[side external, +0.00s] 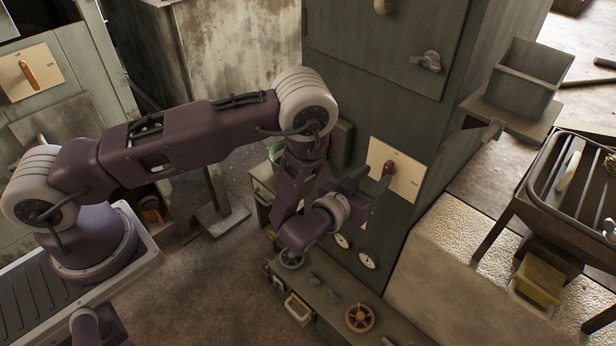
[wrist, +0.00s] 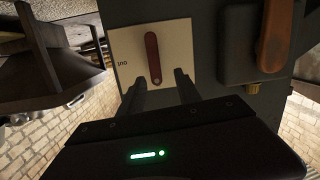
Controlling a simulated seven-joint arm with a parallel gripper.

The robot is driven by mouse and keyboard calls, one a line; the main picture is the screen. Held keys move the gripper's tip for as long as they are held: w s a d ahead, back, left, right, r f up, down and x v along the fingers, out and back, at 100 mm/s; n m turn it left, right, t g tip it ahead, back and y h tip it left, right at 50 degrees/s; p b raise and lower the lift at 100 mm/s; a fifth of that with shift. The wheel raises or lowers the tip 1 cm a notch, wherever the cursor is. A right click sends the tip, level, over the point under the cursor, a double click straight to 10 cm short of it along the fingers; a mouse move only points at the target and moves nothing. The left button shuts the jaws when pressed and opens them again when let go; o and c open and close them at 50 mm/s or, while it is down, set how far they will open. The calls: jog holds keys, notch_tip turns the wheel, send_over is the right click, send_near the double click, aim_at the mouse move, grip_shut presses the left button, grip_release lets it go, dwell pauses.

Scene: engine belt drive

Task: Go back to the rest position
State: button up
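My gripper (side external: 362,186) is in front of the cream switch plate on the green-grey cabinet. In the wrist view its two dark fingers (wrist: 159,78) stand apart with nothing between them, so it is open and empty. A red-brown lever (wrist: 153,58) sits on the cream plate (wrist: 181,44), pointing up in that view, just beyond the fingertips. The lever (side external: 388,169) also shows on the plate (side external: 408,176) in the side view. I see no clear contact between fingers and lever. My arm is stretched out from its base at the left.
Below the plate, a bench (side external: 375,334) carries an orange handwheel (side external: 360,318) and small knobs. A metal bin (side external: 525,80) stands on a shelf at the right, above a slatted tray (side external: 560,190). A brown handle (wrist: 275,38) juts out right of the plate.

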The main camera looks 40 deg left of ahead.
notch_tip(320, 180, up, 15)
jog(key=w+a+n+g, duration=0.1)
jog(key=a+g, duration=0.1)
jog(key=g, duration=0.2)
jog(key=s+a+r+g+h, duration=0.2)
jog(key=s+r, duration=0.5)
jog(key=r, duration=0.1)
jog(key=s+a+r+m+g, duration=0.1)
jog(key=s+a, duration=0.1)
jog(key=s, duration=0.8)
jog(key=s+a+r+g, duration=0.1)
jog(key=s+a+g, duration=0.1)
jog(key=s, duration=0.7)
jog(key=s+a+r+m+g+y, duration=0.1)
jog(key=s+a, duration=0.2)
jog(key=s, duration=0.7)
jog(key=shift+s+a+r+m+g, duration=0.25)
jog(key=shift+s+r+m+g, duration=0.05)
jog(key=shift+r, duration=0.1)
jog(key=shift+c, duration=0.2)
